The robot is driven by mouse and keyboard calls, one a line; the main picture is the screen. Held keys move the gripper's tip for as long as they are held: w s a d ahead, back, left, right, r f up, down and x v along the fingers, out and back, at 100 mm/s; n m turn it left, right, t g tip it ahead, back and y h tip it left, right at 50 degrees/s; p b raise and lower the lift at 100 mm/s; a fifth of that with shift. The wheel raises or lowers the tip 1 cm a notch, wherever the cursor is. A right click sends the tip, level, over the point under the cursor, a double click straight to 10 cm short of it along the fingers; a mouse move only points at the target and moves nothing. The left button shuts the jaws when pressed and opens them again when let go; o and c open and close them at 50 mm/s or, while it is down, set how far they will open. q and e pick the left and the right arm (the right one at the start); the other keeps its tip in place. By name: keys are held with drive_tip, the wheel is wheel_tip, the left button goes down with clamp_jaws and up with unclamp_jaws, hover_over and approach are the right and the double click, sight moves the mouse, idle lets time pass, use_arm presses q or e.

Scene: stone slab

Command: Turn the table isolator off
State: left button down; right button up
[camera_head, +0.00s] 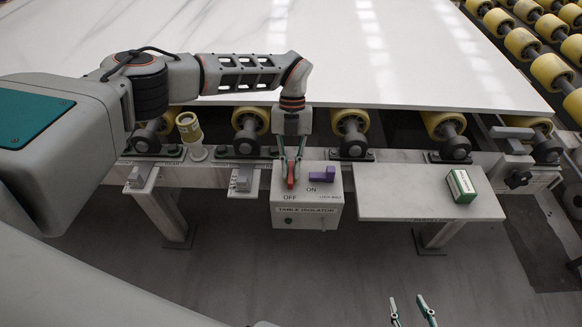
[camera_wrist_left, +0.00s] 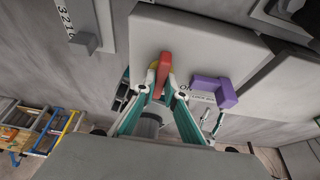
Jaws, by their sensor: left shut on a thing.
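The table isolator is a pale grey box (camera_head: 318,219) labelled "TABLE ISOLATOR", fixed to the front of the slab frame. Its top carries the words ON and OFF. A red handle (camera_head: 291,181) stands on the left part, its near end just above OFF; it also shows in the left wrist view (camera_wrist_left: 164,72). My left gripper (camera_head: 290,168) reaches down from behind with its fingertips closed around the handle, partly hiding it. A purple lock bolt (camera_head: 323,174) sits right of the handle, clear of the fingers. My right gripper (camera_head: 410,305) is open and empty at the bottom edge.
A white slab (camera_head: 400,60) lies on yellow rollers (camera_head: 350,120) behind the box. A side shelf (camera_head: 420,200) to the right carries a green-and-white box (camera_head: 461,186). A yellow cylinder (camera_head: 189,127) stands on the rail at left. The floor in front is clear.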

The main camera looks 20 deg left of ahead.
drive_tip(key=shift+s, duration=0.1)
use_arm(q)
drive_tip(key=c, duration=2.1)
unclamp_jaws()
drive_tip(key=shift+r, duration=0.1)
drive_tip(key=v, duration=1.1)
drive_tip(key=shift+w+r, duration=0.15)
drive_tip(key=shift+r, duration=0.25)
use_arm(e)
drive_tip(key=shift+s+a+f, duration=0.1)
drive_tip(key=shift+f, duration=0.05)
